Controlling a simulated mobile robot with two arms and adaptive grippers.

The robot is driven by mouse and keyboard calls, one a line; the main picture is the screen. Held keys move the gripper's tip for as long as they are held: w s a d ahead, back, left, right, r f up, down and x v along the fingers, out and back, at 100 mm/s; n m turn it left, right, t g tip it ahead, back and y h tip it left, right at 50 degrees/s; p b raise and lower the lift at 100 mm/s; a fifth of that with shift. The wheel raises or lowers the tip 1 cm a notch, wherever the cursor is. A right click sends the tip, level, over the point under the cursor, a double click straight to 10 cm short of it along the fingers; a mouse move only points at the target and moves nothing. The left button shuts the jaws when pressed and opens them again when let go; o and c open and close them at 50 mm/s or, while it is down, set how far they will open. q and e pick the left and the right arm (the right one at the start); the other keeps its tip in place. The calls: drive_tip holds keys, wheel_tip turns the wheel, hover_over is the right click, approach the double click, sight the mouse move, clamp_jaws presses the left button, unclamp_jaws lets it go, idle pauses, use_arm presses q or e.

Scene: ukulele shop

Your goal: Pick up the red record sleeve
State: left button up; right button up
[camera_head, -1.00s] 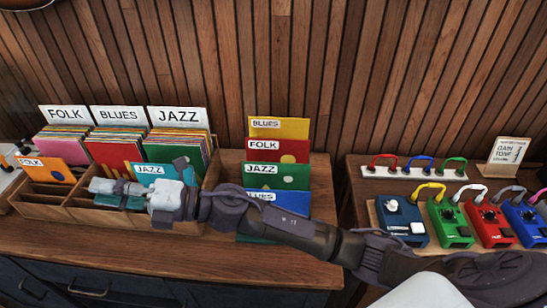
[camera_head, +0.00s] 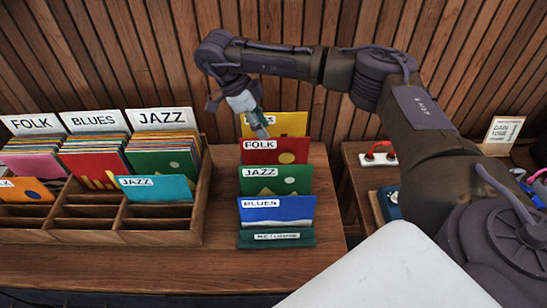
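The red record sleeve (camera_head: 290,157), labelled FOLK, stands in a row of sleeves in a green rack (camera_head: 277,238). It is behind the green JAZZ sleeve (camera_head: 292,179) and in front of the yellow sleeve (camera_head: 290,121). My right gripper (camera_head: 260,130) points down at the red sleeve's top edge, over the yellow sleeve. Its fingers are seen nearly edge-on, so neither their gap nor contact with the red sleeve can be told. My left gripper is out of view.
A blue BLUES sleeve (camera_head: 278,211) stands at the rack's front. Left of it is a wooden crate (camera_head: 130,238) with FOLK, BLUES and JAZZ sections; a teal JAZZ sleeve (camera_head: 165,190) leans in its front. Cables and pedals are on the right table (camera_head: 362,190).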

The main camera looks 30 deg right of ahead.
drive_tip(key=p, duration=0.1)
hover_over(275, 151)
drive_tip(key=w+a, duration=0.1)
drive_tip(key=f, duration=0.4)
drive_tip(key=shift+a+f, duration=0.1)
drive_tip(key=shift+a, duration=0.1)
drive_tip(key=shift+f, duration=0.2)
drive_tip(key=p+x, duration=0.3)
drive_tip(key=x, duration=0.1)
drive_tip(key=shift+f, duration=0.25)
drive_tip(key=shift+d+f, duration=0.1)
drive_tip(key=shift+f, duration=0.05)
drive_tip(key=shift+f+b, duration=0.3)
drive_tip(key=shift+b, duration=0.05)
drive_tip(key=shift+c, duration=0.3)
clamp_jaws()
